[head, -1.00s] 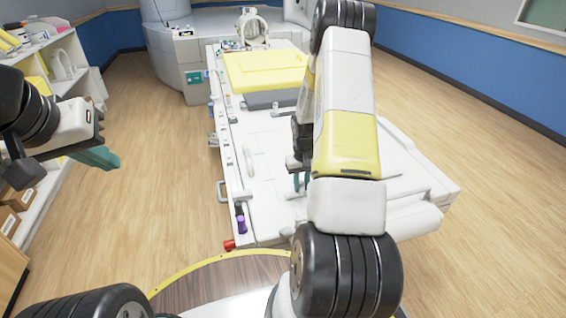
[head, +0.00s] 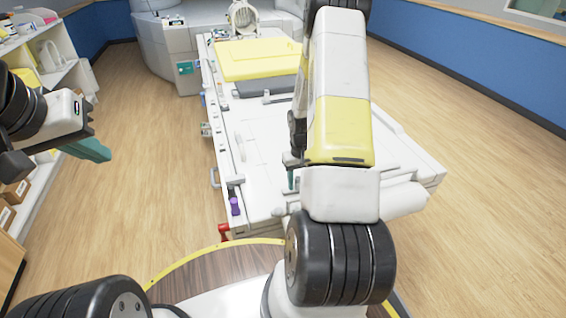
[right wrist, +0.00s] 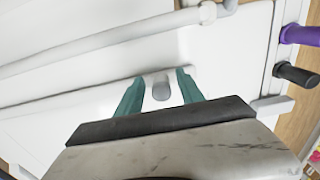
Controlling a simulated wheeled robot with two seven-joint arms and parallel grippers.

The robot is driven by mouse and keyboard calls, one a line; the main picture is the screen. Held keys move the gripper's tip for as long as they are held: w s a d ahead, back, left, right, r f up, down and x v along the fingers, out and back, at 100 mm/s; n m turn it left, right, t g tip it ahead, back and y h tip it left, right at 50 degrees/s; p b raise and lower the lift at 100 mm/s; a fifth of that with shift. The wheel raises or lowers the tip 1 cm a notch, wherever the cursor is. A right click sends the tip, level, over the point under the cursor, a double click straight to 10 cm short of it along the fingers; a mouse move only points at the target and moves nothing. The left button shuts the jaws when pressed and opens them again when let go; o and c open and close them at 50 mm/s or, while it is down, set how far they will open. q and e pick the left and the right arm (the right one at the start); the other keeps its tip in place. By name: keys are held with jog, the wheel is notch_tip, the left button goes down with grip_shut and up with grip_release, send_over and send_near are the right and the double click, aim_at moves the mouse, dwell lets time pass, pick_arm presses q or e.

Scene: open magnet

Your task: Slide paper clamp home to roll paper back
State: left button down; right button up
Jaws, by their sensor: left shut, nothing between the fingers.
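A short grey peg (right wrist: 161,87) stands on a white surface in the right wrist view. I cannot tell for sure that it belongs to the paper clamp. My right gripper (right wrist: 160,92) is open, with one teal finger on each side of the peg and gaps visible. In the head view my right gripper (head: 291,178) is mostly hidden behind my right arm. A white roll (head: 405,200), likely the paper roll, lies across the near end of the white bed (head: 262,145). My left gripper (head: 95,150) is shut and empty, off left of the bed.
A long white rod (right wrist: 110,42) runs across the surface near the right gripper. A purple handle (right wrist: 300,35) and a black handle (right wrist: 297,75) stick out at the edge. A yellow pad (head: 258,60) lies on the bed's far part. Shelves (head: 55,50) stand at the left.

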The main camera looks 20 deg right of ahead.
jog(key=shift+w, duration=0.1)
jog(key=shift+r, duration=0.25)
notch_tip(320, 180, up, 7)
jog(key=shift+r, duration=0.2)
dwell(0.5)
